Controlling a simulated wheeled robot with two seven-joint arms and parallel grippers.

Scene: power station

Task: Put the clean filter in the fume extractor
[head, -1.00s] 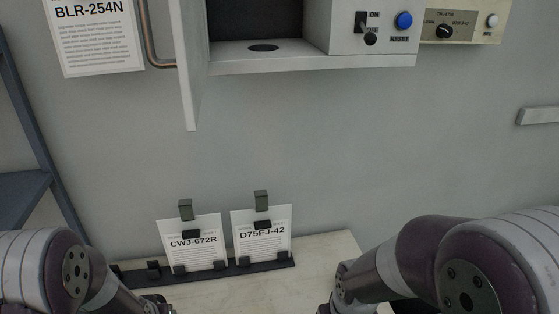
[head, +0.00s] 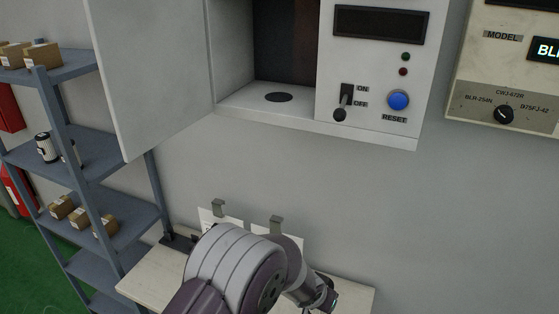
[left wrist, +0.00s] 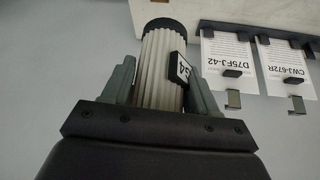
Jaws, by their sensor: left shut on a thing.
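A white pleated filter (left wrist: 164,62) with a black end cap is in my left gripper (left wrist: 160,88) in the left wrist view. The fingers are shut on its sides, and a small black label on it is only partly readable. In the head view, the fume extractor (head: 375,65) is a white wall cabinet with its door (head: 150,75) open to the left. Its open bay has a dark round hole (head: 278,97) in the floor. My left arm crosses the lower middle, below the cabinet; the filter cannot be made out there. My right gripper is out of view.
A table (head: 140,280) stands below, with cards CWJ-672R (left wrist: 286,68) and D75FJ-42 (left wrist: 228,52) in a holder. A shelf rack (head: 85,68) with boxes and a canister (head: 45,148) is at left. A model panel (head: 510,70) hangs at right.

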